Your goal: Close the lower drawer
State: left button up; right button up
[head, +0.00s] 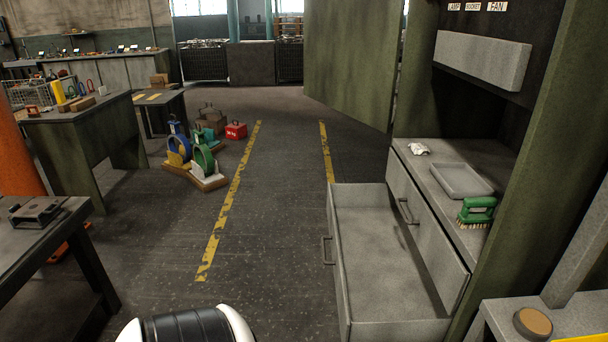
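The lower drawer (380,250) is grey, empty and pulled far out to the left from the cabinet on the right. Its bar handle (327,250) is on its left-hand front panel. The upper drawer (430,238), with its own handle (405,212), is above it and looks shut. Neither of my grippers is in view. A white and black rounded part at the bottom edge seems to be mine.
The cabinet shelf holds a grey tray (461,181), a green brush (477,212) and a crumpled white cloth (419,148). A green cabinet door (350,60) stands open behind the drawer. Floor left of the drawer is clear. A dark table (40,245) stands at left.

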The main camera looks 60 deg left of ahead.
aim_at(386, 291)
jog(key=u, duration=0.4)
jog(key=k+j+u, duration=0.1)
jog(key=u, duration=0.25)
jog(key=j+u, duration=0.2)
jog(key=u, duration=0.2)
jog(key=j+u, duration=0.1)
jog(key=u, duration=0.3)
jog(key=k+j, duration=0.05)
